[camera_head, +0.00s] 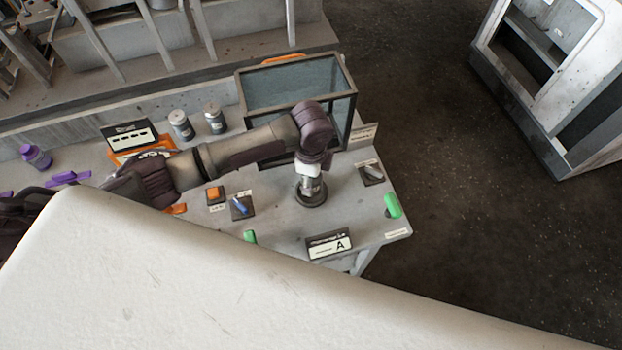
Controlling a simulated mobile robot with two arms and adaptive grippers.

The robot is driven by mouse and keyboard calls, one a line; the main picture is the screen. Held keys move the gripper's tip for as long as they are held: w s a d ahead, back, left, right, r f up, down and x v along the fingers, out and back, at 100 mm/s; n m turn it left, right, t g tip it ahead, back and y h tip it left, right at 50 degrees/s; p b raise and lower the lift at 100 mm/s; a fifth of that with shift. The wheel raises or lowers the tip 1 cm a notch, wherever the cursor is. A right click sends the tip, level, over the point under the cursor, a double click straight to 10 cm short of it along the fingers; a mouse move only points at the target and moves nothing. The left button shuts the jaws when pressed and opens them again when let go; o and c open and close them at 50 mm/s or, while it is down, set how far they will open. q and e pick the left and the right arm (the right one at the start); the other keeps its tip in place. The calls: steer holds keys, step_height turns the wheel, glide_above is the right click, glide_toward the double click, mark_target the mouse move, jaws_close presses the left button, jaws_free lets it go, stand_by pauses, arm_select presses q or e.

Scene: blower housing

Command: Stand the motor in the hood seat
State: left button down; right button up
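My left arm reaches in from the left, and its gripper (311,172) points down over a dark round seat (312,201) on the bench. A small silver cylinder, apparently the motor (311,186), stands about upright directly below the gripper, at the middle of the round seat. The gripper is at the top of the cylinder. The fingers are too small and partly hidden to show whether they are closed on it. Whether the cylinder's bottom rests fully in the seat is also hidden. My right gripper is not in view.
A dark-framed glass box (296,85) stands behind the arm. Two grey canisters (181,125) stand at the back.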

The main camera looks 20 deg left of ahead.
arm_select(q)
steer(key=shift+f, duration=0.9)
steer(key=shift+f, duration=0.15)
steer(key=shift+c, duration=2.1)
jaws_free()
step_height(320, 180, up, 8)
steer(key=shift+f+b, duration=0.1)
steer(key=shift+b, duration=0.4)
